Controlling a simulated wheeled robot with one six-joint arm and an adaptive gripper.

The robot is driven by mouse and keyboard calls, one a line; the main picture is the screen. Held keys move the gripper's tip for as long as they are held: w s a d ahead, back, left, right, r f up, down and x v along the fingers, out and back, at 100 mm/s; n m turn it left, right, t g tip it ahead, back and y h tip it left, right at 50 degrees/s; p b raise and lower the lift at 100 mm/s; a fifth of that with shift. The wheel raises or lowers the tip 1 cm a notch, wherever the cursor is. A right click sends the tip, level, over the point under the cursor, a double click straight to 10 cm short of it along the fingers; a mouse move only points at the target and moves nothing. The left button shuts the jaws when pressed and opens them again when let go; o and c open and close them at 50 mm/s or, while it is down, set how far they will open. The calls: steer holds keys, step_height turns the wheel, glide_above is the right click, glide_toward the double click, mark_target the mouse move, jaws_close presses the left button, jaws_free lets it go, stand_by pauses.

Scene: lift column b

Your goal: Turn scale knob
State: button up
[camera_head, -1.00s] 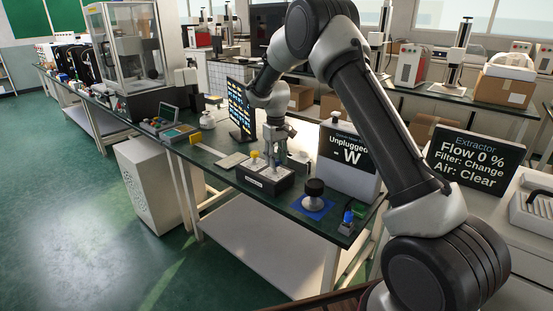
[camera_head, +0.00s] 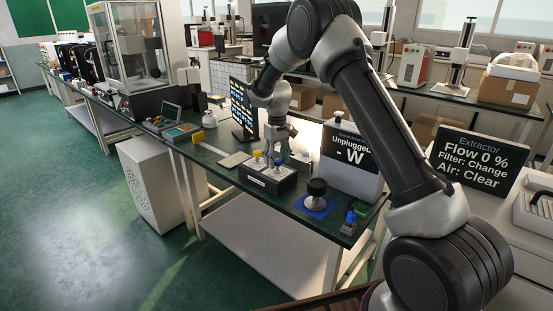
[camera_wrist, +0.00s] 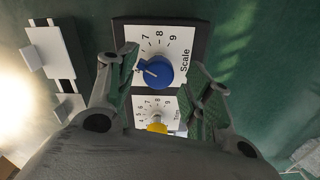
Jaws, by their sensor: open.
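My gripper (camera_wrist: 160,75) is open, with one finger on each side of the blue knob in the picture and gaps between. In the head view, my gripper (camera_head: 278,150) hangs over the box. I cannot tell its exact height above the knob.
A black-topped weight-like object (camera_head: 317,188) stands on a blue mat to the right. An "Unplugged - W" display unit (camera_head: 352,160) stands behind it. A dark screen with coloured rows (camera_head: 243,108) is behind the box. A flat pale plate (camera_head: 233,159) lies left of the box.

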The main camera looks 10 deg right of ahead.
mark_target(277, 160)
step_height(277, 160, up, 12)
stand_by(0.4)
steer(key=s+d+f+g, duration=0.1)
steer(key=s+d+f, duration=0.15)
steer(key=s, duration=0.35)
steer(key=s+d+r+m+t, duration=0.1)
steer(key=s+d+r, duration=0.3)
steer(key=s, duration=0.8)
steer(key=s+d+r+m+t, duration=0.1)
steer(key=s+d+r, duration=0.3)
steer(key=s, duration=0.9)
steer(key=s+d+r+m+t, duration=0.2)
steer(key=s+r, duration=0.4)
steer(key=s, duration=0.7)
steer(key=shift+d+t, duration=0.7)
steer(key=shift+d, duration=0.65)
